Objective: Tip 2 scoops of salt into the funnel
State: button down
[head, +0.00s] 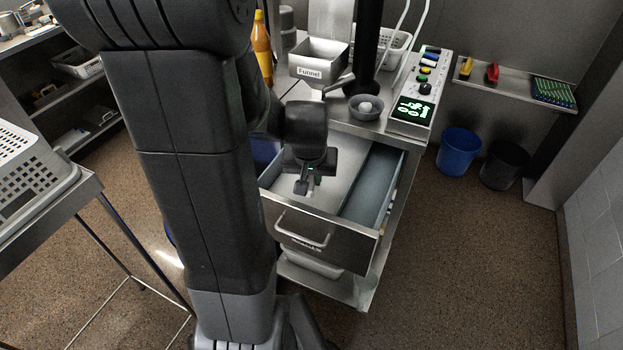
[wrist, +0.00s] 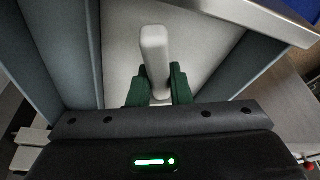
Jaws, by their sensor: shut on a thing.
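The steel funnel (head: 318,72), labelled "Funnel", stands on the cabinet top behind my gripper. My gripper (head: 302,184) is over the open drawer (head: 318,239), pointing down. In the wrist view my gripper (wrist: 157,90) has its green fingers shut on a pale, bar-shaped handle (wrist: 154,50). I cannot tell whether it belongs to a scoop, as its far end is not clear. A pale surface lies below it in the drawer; I cannot tell whether it is salt.
A grey bowl (head: 366,113) with a white ball and a button panel (head: 420,85) stand on the cabinet top. A yellow bottle (head: 261,45) is left of the funnel. Blue (head: 460,150) and black (head: 504,165) bins stand on the right floor.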

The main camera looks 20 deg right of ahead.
jog(key=shift+t+h, duration=0.3)
jog(key=shift+t, duration=0.1)
jog(key=shift+p+v, duration=3.2)
jog(key=shift+v, duration=2.55)
jog(key=shift+w+d, duration=0.1)
